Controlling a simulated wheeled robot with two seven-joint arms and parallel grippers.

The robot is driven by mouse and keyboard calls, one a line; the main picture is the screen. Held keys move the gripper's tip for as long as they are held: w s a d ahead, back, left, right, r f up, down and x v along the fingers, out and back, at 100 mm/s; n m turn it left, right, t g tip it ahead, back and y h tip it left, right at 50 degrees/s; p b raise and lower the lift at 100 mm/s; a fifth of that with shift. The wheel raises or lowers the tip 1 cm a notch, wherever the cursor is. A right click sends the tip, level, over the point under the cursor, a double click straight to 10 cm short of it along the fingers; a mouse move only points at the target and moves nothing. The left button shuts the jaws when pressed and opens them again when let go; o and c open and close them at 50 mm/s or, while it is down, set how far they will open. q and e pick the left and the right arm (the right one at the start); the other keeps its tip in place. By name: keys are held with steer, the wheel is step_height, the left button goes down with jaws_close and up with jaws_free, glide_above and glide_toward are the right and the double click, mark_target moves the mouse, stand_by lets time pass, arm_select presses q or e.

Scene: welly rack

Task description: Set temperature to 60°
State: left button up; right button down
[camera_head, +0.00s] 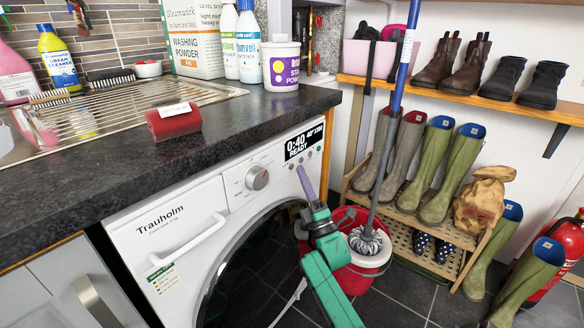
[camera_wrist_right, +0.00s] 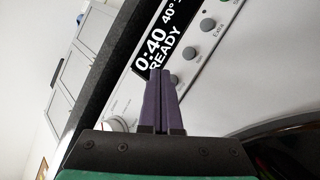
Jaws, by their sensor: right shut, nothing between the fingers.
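The white washing machine (camera_head: 170,222) stands under the dark counter. Its black display (camera_head: 303,146) reads 0:40, 40° and READY, with a further small figure I cannot read surely. The display also shows in the right wrist view (camera_wrist_right: 178,20). A row of small round grey buttons runs below the display; one (camera_wrist_right: 190,53) and another (camera_wrist_right: 208,24), labelled Extra, show clearly in the right wrist view. A round dial (camera_head: 257,177) sits left of the display. My right gripper (camera_head: 298,169) is shut and empty, its purple fingertips by the display's lower left part; I cannot tell whether they touch the panel. My left gripper is out of view.
A red bucket (camera_head: 345,280) with a mop (camera_head: 371,240) stands right of the machine, close to my right arm. A welly rack (camera_head: 410,222) is behind it. The counter (camera_head: 100,165) overhangs the machine and holds a red roll-like object (camera_head: 172,122).

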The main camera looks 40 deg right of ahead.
steer(key=shift+w, duration=0.1)
stand_by(0.7)
steer(key=shift+w+a, duration=0.15)
steer(key=shift+w, duration=0.15)
steer(key=shift+w+a+b, duration=0.1)
steer(key=shift+w+b, duration=0.2)
steer(key=shift+b, duration=0.2)
stand_by(0.3)
stand_by(0.4)
steer(key=shift+s+d+p, duration=0.2)
steer(key=shift+s+p, duration=0.2)
steer(key=shift+s, duration=0.35)
steer(key=shift+s, duration=0.1)
steer(key=s, duration=0.1)
steer(key=s+d+p, duration=0.1)
steer(key=s, duration=0.1)
steer(key=s+p, duration=0.1)
steer(key=shift+s+d, duration=0.25)
steer(key=shift+s, duration=0.05)
